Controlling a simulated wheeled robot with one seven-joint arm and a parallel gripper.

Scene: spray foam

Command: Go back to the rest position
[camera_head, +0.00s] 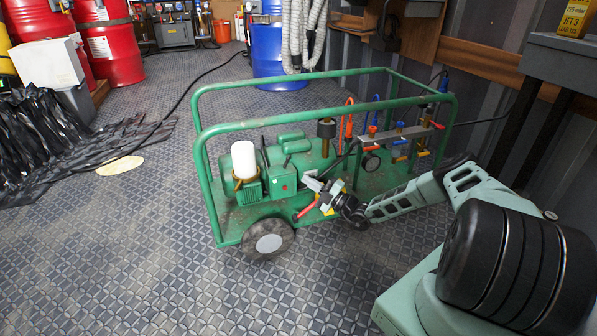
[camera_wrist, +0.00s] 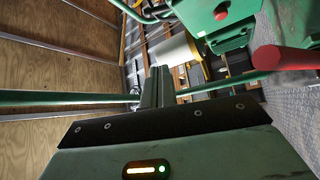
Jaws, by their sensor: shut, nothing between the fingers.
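My gripper (camera_head: 312,183) reaches from the right over the bed of a green wheeled cart (camera_head: 330,75), beside the green pump unit (camera_head: 283,178). In the wrist view my gripper (camera_wrist: 157,75) has its two fingers together with nothing between them. A red handle (camera_head: 307,208) lies close below the gripper in the head view. It also shows at the right of the wrist view (camera_wrist: 280,58). A white cylinder (camera_head: 243,160) stands upright on the cart, left of the gripper; it appears beyond the fingertips in the wrist view (camera_wrist: 178,50).
The cart's green tube frame surrounds the arm's end. Valves with red and orange handles (camera_head: 398,135) stand at the cart's right. A blue drum (camera_head: 270,50) and red drums (camera_head: 110,45) stand behind. Patterned floor (camera_head: 150,240) is clear at front left.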

